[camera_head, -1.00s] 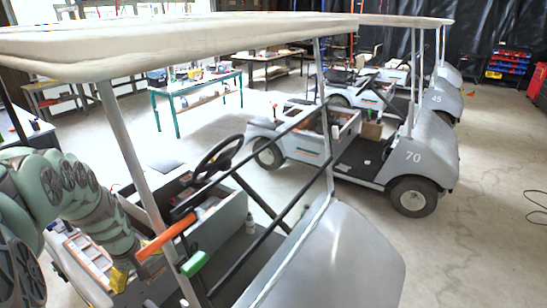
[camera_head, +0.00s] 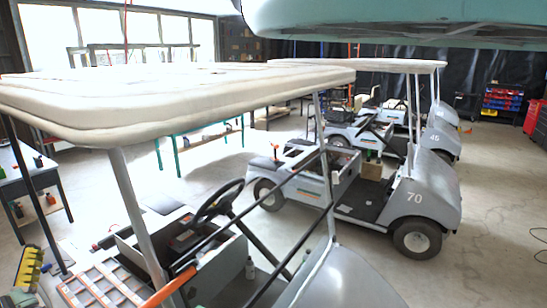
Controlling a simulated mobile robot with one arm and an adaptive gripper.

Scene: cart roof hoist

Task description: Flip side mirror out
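I cannot make out a side mirror for certain on the near cart (camera_head: 190,95). My gripper is not in view. A large pale teal shape fills the top right; I cannot tell what it is.
Cart 70 (camera_head: 412,195) stands behind to the right, with more carts beyond it. A slatted tray (camera_head: 95,288) and a yellow-black brush-like thing (camera_head: 30,268) are at lower left. A dark table (camera_head: 35,172) stands at left. The floor at right is mostly open.

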